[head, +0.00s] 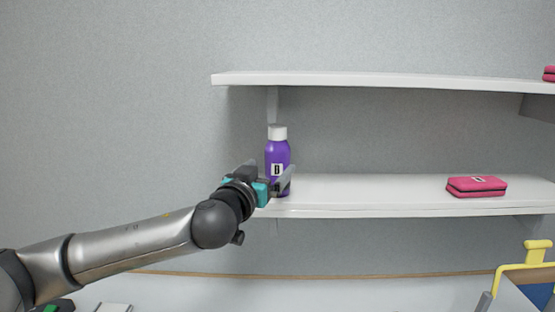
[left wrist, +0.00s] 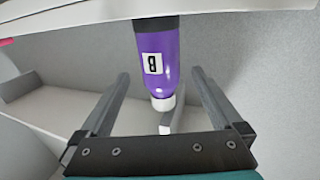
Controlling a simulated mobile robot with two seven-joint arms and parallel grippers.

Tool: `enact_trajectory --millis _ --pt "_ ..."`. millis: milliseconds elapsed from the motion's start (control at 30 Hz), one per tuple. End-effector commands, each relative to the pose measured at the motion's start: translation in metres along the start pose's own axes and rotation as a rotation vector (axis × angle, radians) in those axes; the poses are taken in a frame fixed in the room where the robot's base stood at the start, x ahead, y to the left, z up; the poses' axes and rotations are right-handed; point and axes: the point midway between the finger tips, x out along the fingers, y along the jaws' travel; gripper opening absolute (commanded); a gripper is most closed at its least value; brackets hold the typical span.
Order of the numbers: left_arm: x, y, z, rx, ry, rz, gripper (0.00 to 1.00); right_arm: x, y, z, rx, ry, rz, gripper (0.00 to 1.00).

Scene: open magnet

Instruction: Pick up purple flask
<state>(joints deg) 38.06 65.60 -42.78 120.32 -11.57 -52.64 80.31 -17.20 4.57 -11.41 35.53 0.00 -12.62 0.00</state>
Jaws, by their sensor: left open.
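The purple flask (head: 278,156) with a white cap and a white label marked with a dark letter stands upright near the left end of the lower shelf. In the left wrist view the flask (left wrist: 158,60) appears upside down, cap toward the gripper's base in the picture. My left gripper (head: 267,176) is at the flask's lower part, and one finger partly covers it. In the left wrist view the open fingers (left wrist: 160,76) lie on either side of the flask, with a visible gap at each side. My right gripper is not in view.
The white lower shelf (head: 370,190) has free room right of the flask, up to a pink case (head: 476,187). An upper shelf (head: 390,82) overhangs it. A yellow-handled object (head: 537,252) is at the lower right.

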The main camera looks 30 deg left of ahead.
Motion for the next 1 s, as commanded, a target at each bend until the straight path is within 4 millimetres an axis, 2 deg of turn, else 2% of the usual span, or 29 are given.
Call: enact_trajectory --millis 100,367,700,1000 --pt "0.010 0.000 -0.001 0.000 0.001 0.000 1.00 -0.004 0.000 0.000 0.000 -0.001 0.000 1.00" --pt "0.022 0.000 -0.002 0.001 0.000 -0.001 1.00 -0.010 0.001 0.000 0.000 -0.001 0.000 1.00" --pt "0.059 0.000 -0.004 -0.001 0.001 -0.001 1.00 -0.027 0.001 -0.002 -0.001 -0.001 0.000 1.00" --pt "0.067 0.000 -0.002 0.001 0.001 0.000 1.00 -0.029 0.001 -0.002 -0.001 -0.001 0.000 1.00"
